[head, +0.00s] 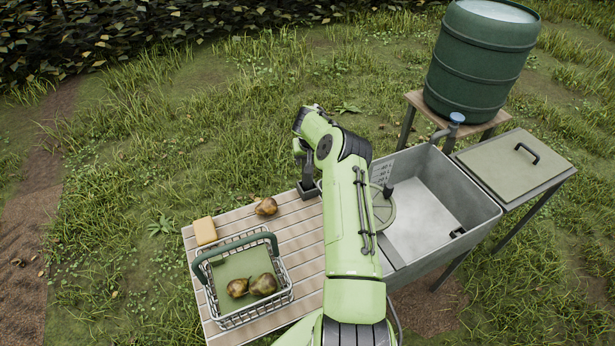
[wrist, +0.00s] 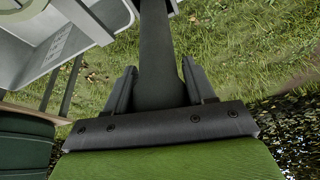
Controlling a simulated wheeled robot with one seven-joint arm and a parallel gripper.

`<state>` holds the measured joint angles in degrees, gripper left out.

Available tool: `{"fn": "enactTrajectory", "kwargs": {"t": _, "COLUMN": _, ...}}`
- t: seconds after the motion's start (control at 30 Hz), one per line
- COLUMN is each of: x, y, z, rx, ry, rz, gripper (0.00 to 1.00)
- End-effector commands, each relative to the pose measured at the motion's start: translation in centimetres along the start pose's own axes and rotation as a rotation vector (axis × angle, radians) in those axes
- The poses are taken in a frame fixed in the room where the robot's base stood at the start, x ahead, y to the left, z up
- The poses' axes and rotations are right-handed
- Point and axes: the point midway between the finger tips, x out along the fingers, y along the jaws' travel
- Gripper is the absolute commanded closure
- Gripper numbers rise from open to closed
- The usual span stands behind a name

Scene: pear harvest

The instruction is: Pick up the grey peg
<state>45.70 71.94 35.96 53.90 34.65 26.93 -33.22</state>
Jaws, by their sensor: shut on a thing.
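In the wrist view, a dark grey peg (wrist: 163,55) stands between the two dark fingers of my gripper (wrist: 160,84). The fingers are shut on it from both sides. It runs away from the gripper to the top edge of that view, where its far end is hard to make out. In the head view my gripper (head: 308,188) hangs at the end of my green arm, at the back edge of the slatted table and left of the sink. I cannot make out the peg clearly there.
A wire basket (head: 289,298) with two pears stands on the slatted table (head: 306,232). A loose pear (head: 266,206) and a yellow block (head: 205,231) lie near it. The sink (head: 487,211), green barrel (head: 475,62) and lidded side table (head: 510,160) are to the right. Grass lies behind.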

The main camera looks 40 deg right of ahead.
Motion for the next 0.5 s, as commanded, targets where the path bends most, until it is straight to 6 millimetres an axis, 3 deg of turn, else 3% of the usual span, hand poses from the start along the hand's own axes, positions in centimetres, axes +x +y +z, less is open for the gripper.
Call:
{"fn": "enactTrajectory", "kwargs": {"t": 0.03, "x": 0.03, "y": 0.01, "z": 0.03, "rx": 0.0, "ry": -0.001, "rz": 0.0, "gripper": 0.78}}
{"fn": "enactTrajectory", "kwargs": {"t": 0.2, "x": 0.02, "y": 0.01, "z": 0.04, "rx": 0.0, "ry": -0.001, "rz": 0.0, "gripper": 1.0}}
{"fn": "enactTrajectory", "kwargs": {"t": 0.5, "x": -0.33, "y": 0.01, "z": -0.18, "rx": 0.0, "ry": 0.002, "rz": 0.0, "gripper": 1.0}}
